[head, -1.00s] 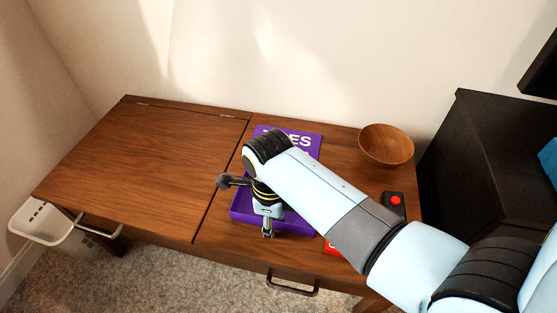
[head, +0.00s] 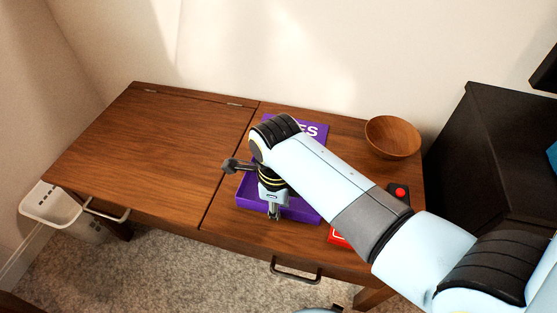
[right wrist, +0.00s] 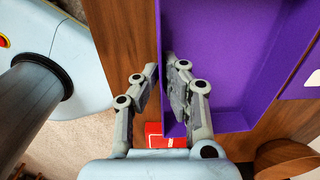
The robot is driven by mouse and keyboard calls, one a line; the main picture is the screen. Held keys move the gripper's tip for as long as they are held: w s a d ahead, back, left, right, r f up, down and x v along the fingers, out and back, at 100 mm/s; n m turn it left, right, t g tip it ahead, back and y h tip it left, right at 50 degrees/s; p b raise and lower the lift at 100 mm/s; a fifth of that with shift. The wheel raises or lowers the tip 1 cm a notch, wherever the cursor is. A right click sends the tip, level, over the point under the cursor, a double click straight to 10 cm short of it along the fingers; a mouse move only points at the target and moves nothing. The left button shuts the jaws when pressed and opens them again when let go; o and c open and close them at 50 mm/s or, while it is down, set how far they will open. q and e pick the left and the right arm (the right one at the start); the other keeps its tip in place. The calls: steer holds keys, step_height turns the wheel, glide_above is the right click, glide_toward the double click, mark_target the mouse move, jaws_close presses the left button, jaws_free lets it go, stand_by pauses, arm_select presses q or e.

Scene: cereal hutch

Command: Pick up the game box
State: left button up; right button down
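The purple game box (head: 310,205) lies on the right half of the wooden desk, with white lettering at its far end. My right arm covers much of it. In the right wrist view the box (right wrist: 225,70) shows as an open purple tray. My right gripper (head: 275,213) is at the box's front side, pointing down. In the right wrist view its fingers (right wrist: 162,72) are close together on either side of the box's wall, one inside and one outside, and appear shut on it. My left gripper is not in view.
A wooden bowl (head: 393,137) stands at the back right of the desk (head: 150,150). A black joystick with a red top (head: 400,192) and a red item (head: 338,238) lie right of the box. A black cabinet (head: 480,150) stands at the right. The desk's left half is clear.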

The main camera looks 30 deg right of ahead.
step_height(320, 180, up, 3)
steer(key=shift+w+r+p, duration=0.1)
steer(key=shift+p, duration=0.6)
steer(key=shift+s+d+r+p, duration=0.25)
steer(key=shift+s+r+p, duration=0.25)
steer(key=shift+r, duration=0.1)
arm_select(q)
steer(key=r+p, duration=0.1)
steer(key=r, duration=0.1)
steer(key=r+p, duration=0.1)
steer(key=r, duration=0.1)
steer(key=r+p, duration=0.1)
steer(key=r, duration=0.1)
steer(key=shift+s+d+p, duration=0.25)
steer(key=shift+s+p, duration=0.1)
steer(key=shift+p, duration=0.05)
arm_select(e)
steer(key=s+d+r, duration=0.4)
steer(key=s+r, duration=0.2)
steer(key=s, duration=0.3)
steer(key=shift+s+d, duration=0.25)
steer(key=shift+s, duration=0.1)
